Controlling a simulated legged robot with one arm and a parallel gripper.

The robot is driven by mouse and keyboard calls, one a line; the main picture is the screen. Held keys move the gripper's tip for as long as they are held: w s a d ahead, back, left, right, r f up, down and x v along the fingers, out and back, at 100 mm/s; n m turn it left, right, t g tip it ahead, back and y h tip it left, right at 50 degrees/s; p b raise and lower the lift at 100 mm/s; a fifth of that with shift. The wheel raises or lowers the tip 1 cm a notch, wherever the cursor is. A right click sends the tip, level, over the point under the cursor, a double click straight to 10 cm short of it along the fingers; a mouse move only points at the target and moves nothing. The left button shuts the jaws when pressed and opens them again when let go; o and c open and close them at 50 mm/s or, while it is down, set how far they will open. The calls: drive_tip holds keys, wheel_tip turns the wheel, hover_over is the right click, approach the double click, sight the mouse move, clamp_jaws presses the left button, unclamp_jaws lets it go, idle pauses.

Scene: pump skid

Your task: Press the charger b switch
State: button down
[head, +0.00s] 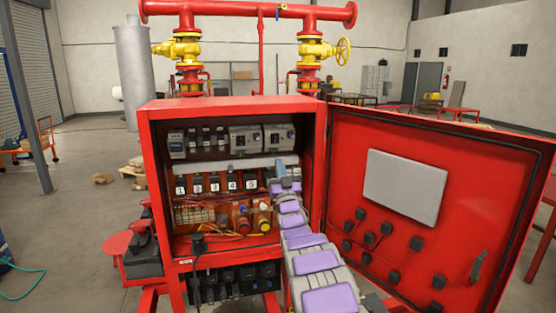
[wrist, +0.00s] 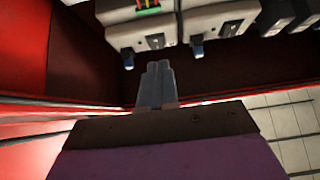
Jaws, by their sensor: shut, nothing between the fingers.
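Two light grey charger units sit side by side at the upper right inside the open red cabinet, a left one (head: 245,138) and a right one (head: 279,137). I cannot read which is charger b. My gripper (head: 283,169) is inside the cabinet, below the right charger in the head view. Its fingers (wrist: 158,72) are together and empty, apart from both switches in the wrist view.
The cabinet door (head: 400,215) stands open on the right, close beside my arm. A row of numbered black breakers (head: 214,184) lies left of my gripper. Wires and terminals (head: 225,217) sit lower down. The cabinet's red wall (wrist: 75,50) is near in the wrist view.

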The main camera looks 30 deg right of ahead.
drive_tip(key=shift+w+f+v, duration=0.15)
drive_tip(key=shift+v, duration=0.8)
drive_tip(key=shift+w+f+v, duration=0.1)
drive_tip(key=shift+f+v, duration=0.05)
drive_tip(key=shift+v, duration=0.85)
drive_tip(key=shift+w+f+v, duration=0.15)
drive_tip(key=shift+f+v, duration=0.05)
drive_tip(key=shift+v, duration=0.75)
drive_tip(key=shift+d, duration=0.15)
drive_tip(key=s+a+f+g+y, duration=0.2)
drive_tip(key=s+a+f+g, duration=0.3)
drive_tip(key=s+a+g, duration=0.35)
drive_tip(key=s+a+f+g+y, duration=0.2)
drive_tip(key=s+a+f+g, duration=0.45)
drive_tip(key=s+a, duration=0.3)
drive_tip(key=s+a+f+n+g+y, duration=0.1)
drive_tip(key=s+a+g, duration=0.3)
drive_tip(key=s, duration=0.9)
drive_tip(key=s+a+f+n+g+y, duration=0.1)
drive_tip(key=s+a+f+g, duration=0.2)
drive_tip(key=s, duration=1)
drive_tip(key=s+a+f+n+g+y+b, duration=0.1)
drive_tip(key=s+a+g, duration=0.3)
drive_tip(key=s, duration=0.9)
drive_tip(key=a+f, duration=0.1)
drive_tip(key=a, duration=0.2)
drive_tip(key=shift+g, duration=0.4)
